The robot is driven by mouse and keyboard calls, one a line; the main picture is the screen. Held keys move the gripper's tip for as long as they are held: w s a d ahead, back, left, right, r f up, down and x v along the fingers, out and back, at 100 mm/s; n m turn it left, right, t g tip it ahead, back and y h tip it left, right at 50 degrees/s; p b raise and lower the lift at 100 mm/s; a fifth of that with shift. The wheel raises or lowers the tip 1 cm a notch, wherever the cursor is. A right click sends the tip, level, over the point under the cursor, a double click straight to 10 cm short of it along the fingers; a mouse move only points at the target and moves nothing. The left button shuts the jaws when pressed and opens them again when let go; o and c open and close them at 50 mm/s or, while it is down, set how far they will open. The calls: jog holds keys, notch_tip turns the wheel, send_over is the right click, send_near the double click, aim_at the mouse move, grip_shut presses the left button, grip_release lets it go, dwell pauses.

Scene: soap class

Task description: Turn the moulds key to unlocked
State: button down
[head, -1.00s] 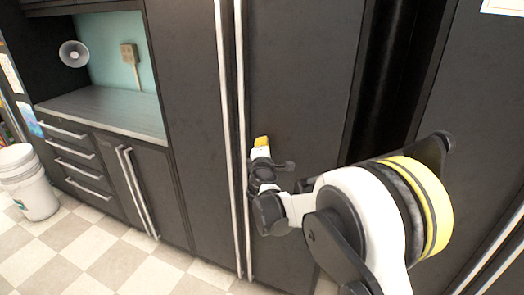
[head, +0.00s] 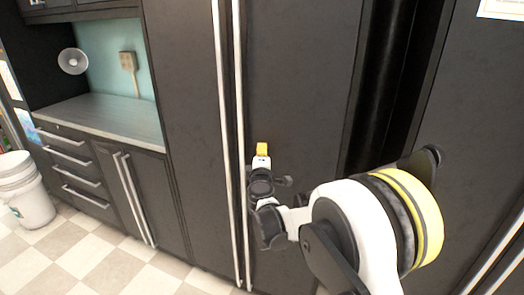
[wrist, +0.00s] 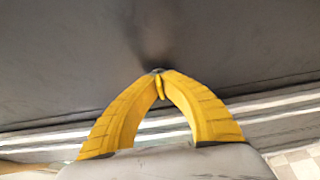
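My gripper (head: 262,149) is at the dark cabinet door (head: 300,70), just right of the long upright handles in the head view. In the wrist view its yellow fingers (wrist: 158,74) come together at the tips, close against the dark door face. A small grey round piece (wrist: 157,70) shows at the tips, and a slim yellow piece (wrist: 160,88) stands between them; this looks like the key in its lock, held by the tips. The fingers hide most of it. I cannot read any label or the key's angle.
Long metal handles (head: 238,150) run up the door beside my gripper. A counter (head: 105,115) with drawers, a small round fan (head: 73,61) and a white bucket (head: 28,190) are at the left. The checkered floor (head: 100,265) is clear in front of the cabinets.

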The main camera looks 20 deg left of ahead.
jog(key=c, duration=1.6)
grip_release()
jog(key=v, duration=1.2)
